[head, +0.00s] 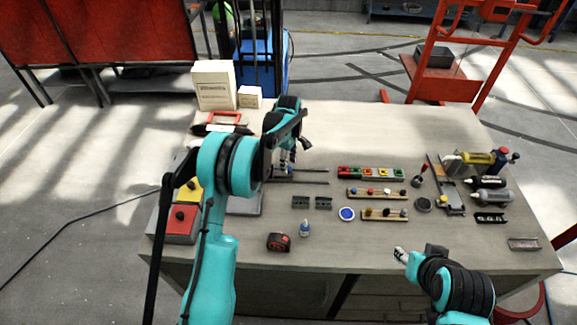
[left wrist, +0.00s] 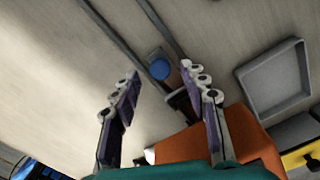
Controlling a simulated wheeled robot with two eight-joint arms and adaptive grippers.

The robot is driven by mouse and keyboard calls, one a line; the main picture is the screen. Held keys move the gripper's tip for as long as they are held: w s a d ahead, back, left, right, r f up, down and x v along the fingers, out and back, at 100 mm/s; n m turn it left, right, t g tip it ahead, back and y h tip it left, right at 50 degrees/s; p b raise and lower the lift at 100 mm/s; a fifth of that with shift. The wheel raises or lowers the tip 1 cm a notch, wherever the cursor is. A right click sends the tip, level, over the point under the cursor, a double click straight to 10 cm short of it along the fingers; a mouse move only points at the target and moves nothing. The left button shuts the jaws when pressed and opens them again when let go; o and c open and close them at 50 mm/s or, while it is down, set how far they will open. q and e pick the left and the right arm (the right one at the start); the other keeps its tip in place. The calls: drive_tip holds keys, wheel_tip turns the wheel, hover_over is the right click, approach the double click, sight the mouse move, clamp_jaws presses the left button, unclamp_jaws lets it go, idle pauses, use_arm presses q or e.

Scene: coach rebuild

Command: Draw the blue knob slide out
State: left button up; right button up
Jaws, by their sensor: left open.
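The blue knob (left wrist: 160,69) shows in the left wrist view as a round blue cap on a small grey block. It lies between two long dark parallel rails (left wrist: 112,32). In the head view the rails (head: 305,182) lie on the table beside my left gripper (head: 287,162), which hides most of the knob there. In the left wrist view my left gripper (left wrist: 160,73) is open, with one finger on each side of the knob in the picture. I see no contact. My right gripper (head: 400,254) is near the table's front edge; its finger opening is unclear.
A grey tray (left wrist: 248,82) and an orange block (left wrist: 190,145) lie close by in the left wrist view. Red and yellow boxes with black knobs (head: 180,222) stand at the table's left. A tape measure (head: 279,242) and small bottle (head: 305,229) stand in front. White boxes (head: 214,86) stand behind.

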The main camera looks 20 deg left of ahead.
use_arm(q)
drive_tip(key=shift+f, duration=0.85)
clamp_jaws()
drive_tip(key=w+d, duration=0.1)
drive_tip(key=d, duration=0.3)
drive_tip(key=w+d, duration=0.1)
drive_tip(key=d, duration=0.4)
drive_tip(key=w+d+b, duration=0.1)
drive_tip(key=d, duration=0.4)
drive_tip(key=shift+w, duration=0.15)
unclamp_jaws()
drive_tip(key=shift+d, duration=0.2)
